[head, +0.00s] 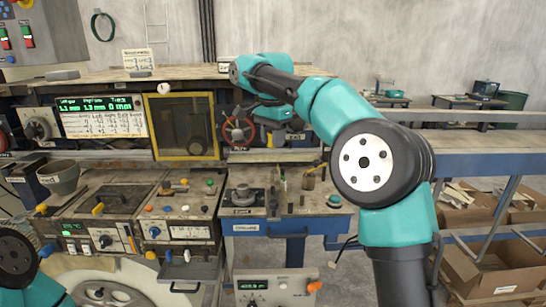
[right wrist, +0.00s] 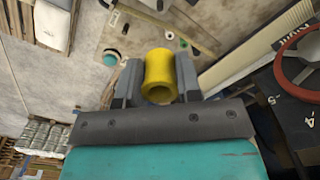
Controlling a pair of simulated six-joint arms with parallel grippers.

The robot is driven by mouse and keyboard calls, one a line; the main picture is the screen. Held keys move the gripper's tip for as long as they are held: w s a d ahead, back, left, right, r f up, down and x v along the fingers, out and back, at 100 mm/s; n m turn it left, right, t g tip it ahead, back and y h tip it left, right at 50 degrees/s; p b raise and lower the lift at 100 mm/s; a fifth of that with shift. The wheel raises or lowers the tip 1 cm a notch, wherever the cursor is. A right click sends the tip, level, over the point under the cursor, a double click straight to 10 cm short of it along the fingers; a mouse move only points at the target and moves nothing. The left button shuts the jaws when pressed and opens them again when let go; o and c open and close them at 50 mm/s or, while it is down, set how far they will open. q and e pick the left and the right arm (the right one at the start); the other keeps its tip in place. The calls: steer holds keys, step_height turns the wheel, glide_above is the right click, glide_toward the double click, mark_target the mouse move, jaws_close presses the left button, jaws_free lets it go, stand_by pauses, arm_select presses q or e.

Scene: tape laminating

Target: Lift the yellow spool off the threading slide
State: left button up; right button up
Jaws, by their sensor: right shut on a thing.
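The yellow spool (right wrist: 160,72) is a hollow cylinder between the fingers of my right gripper (right wrist: 159,78) in the right wrist view. The fingers press on it from both sides, and its open end faces the camera. My left gripper is out of view.
A red handwheel (head: 238,131) stands just left of my right gripper and also shows in the wrist view (right wrist: 300,62). A yellow-framed window (head: 182,126) is further left. Small knobs and pegs stand on the bench top (head: 300,205). Cardboard boxes (head: 500,270) lie at right.

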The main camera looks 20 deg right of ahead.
steer(key=shift+r, duration=0.95)
